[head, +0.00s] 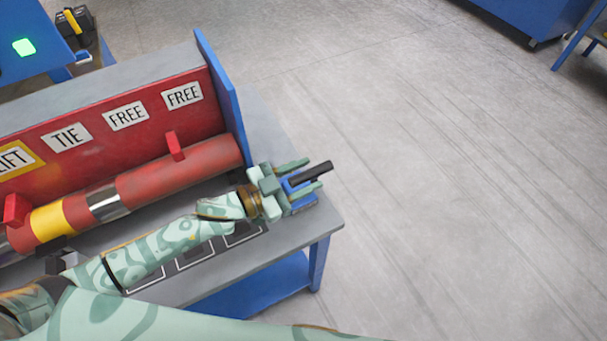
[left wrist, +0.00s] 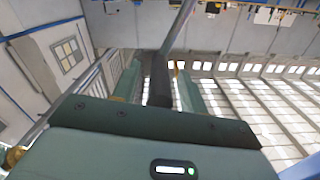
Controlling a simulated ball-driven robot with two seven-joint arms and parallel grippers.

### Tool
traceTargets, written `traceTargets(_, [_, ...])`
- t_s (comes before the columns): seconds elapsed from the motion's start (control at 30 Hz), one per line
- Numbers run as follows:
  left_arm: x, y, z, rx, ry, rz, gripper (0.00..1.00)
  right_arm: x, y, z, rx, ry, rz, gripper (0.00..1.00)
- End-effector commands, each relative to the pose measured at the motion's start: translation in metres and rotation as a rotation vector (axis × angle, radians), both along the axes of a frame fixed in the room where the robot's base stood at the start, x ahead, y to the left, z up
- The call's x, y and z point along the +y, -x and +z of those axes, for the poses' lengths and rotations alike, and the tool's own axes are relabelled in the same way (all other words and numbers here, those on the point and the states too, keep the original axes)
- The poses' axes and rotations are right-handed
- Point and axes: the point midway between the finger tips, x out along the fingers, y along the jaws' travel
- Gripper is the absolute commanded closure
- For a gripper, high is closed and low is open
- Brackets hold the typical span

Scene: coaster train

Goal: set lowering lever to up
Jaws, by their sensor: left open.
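The lever (head: 318,170) has a dark handle and a blue mount (head: 300,197) at the right end of the grey bench. The handle slants up to the right in the head view. My left gripper (head: 302,177) is open around the handle, with one pale green finger on each side. In the left wrist view the dark handle (left wrist: 160,82) runs between the two fingers. I cannot tell whether the fingers touch it. The lower part of the lever is partly hidden by the gripper. My right gripper is not in view.
A red cylinder (head: 180,165) with a yellow band lies along the grey bench (head: 255,262). Behind it stands a red panel with LIFT, TIE and FREE labels (head: 126,116). A blue upright plate (head: 226,95) rises close to my left wrist. The floor to the right is clear.

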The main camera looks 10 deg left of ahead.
Motion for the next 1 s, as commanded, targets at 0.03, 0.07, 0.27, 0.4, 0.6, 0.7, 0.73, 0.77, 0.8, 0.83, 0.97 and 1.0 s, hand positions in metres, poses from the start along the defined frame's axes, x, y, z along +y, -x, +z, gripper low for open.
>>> traceTargets(0.03, [-0.001,0.0,0.0,0.0,0.0,0.0,0.57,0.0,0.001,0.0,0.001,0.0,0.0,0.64])
traceTargets(0.07, [-0.001,-0.001,0.0,0.001,0.001,0.0,0.57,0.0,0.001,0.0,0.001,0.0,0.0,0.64])
traceTargets(0.27, [-0.001,0.0,0.0,0.001,0.001,0.0,0.62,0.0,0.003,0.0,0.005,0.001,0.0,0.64])
traceTargets(0.4, [-0.001,0.0,0.0,0.001,0.001,0.0,1.0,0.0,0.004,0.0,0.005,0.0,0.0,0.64])
traceTargets(0.6, [0.002,-0.005,0.005,0.028,0.019,-0.001,1.0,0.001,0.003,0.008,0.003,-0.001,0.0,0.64])
traceTargets(0.7, [0.012,-0.018,0.015,0.114,0.08,0.002,1.0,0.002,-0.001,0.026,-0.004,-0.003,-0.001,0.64])
traceTargets(0.73, [0.015,-0.023,0.017,0.15,0.106,0.001,1.0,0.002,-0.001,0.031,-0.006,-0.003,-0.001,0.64])
traceTargets(0.77, [0.019,-0.028,0.018,0.187,0.133,0.002,1.0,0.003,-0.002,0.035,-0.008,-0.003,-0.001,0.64])
traceTargets(0.8, [0.024,-0.035,0.019,0.235,0.168,0.002,1.0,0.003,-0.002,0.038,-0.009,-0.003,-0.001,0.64])
traceTargets(0.83, [0.028,-0.04,0.018,0.271,0.194,0.002,1.0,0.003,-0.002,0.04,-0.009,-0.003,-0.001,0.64])
traceTargets(0.97, [0.038,-0.053,0.014,0.378,0.273,0.002,1.0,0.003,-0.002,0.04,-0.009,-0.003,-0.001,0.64])
traceTargets(1.0, [0.039,-0.055,0.014,0.391,0.285,0.001,1.0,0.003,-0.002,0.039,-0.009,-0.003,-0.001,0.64])
